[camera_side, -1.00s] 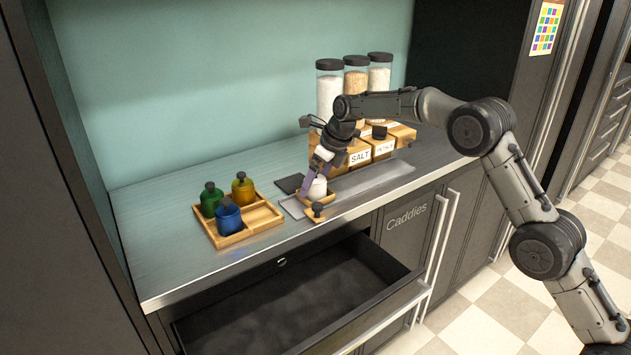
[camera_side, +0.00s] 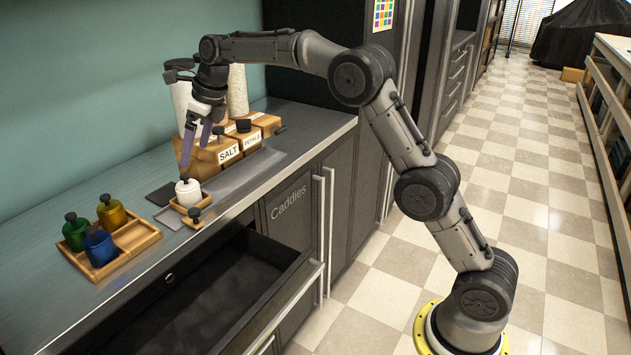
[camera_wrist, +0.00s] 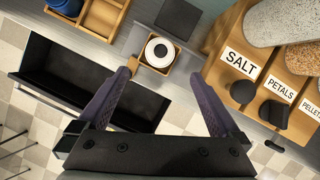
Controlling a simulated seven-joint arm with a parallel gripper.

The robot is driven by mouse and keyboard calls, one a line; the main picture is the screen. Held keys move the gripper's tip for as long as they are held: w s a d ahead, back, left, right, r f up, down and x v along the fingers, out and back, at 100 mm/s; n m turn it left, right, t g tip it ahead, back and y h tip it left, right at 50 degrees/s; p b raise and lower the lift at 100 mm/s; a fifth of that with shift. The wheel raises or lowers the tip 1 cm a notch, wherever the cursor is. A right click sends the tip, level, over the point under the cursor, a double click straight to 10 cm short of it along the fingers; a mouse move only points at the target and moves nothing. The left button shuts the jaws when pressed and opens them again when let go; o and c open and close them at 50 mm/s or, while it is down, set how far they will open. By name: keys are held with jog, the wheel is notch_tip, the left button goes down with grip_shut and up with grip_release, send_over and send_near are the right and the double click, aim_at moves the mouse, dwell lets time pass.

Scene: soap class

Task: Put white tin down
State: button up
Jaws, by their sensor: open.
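The white tin (camera_side: 188,191) with a dark knob stands upright in a small square wooden holder (camera_side: 178,207) on the counter. In the wrist view the white tin (camera_wrist: 159,52) shows from above inside the wooden holder (camera_wrist: 140,62), ahead of the fingertips. My gripper (camera_side: 197,148) is above the tin with its purple fingers apart and nothing between them. In the wrist view my gripper (camera_wrist: 164,80) is open, and the tin is clear of both fingers.
A wooden tray (camera_side: 150,233) with green (camera_side: 75,232), blue (camera_side: 99,246) and yellow (camera_side: 111,213) jars stands to the left. Salt and petals boxes (camera_side: 228,153) and tall jars are behind. A dark pad (camera_side: 160,194) lies beside the holder. An open drawer (camera_side: 215,290) sticks out below.

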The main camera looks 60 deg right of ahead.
jog(key=s+r+n+t, duration=0.1)
jog(key=s+r+n, duration=0.3)
jog(key=s+n, duration=0.55)
jog(key=s+r+n, duration=0.4)
jog(key=s+n, duration=0.2)
jog(key=s, duration=0.7)
jog(key=s+d+f+n, duration=0.1)
jog(key=s+f+n, duration=0.3)
jog(key=s+n, duration=0.4)
jog(key=s+f+n+h, duration=0.1)
jog(key=s+f+n, duration=0.4)
jog(key=s, duration=0.9)
jog(key=n, duration=0.3)
jog(key=shift+s+d+t+h, duration=0.15)
jog(key=shift+d+t+h, duration=0.15)
jog(key=shift+d, duration=0.05)
jog(key=shift+c, duration=0.2)
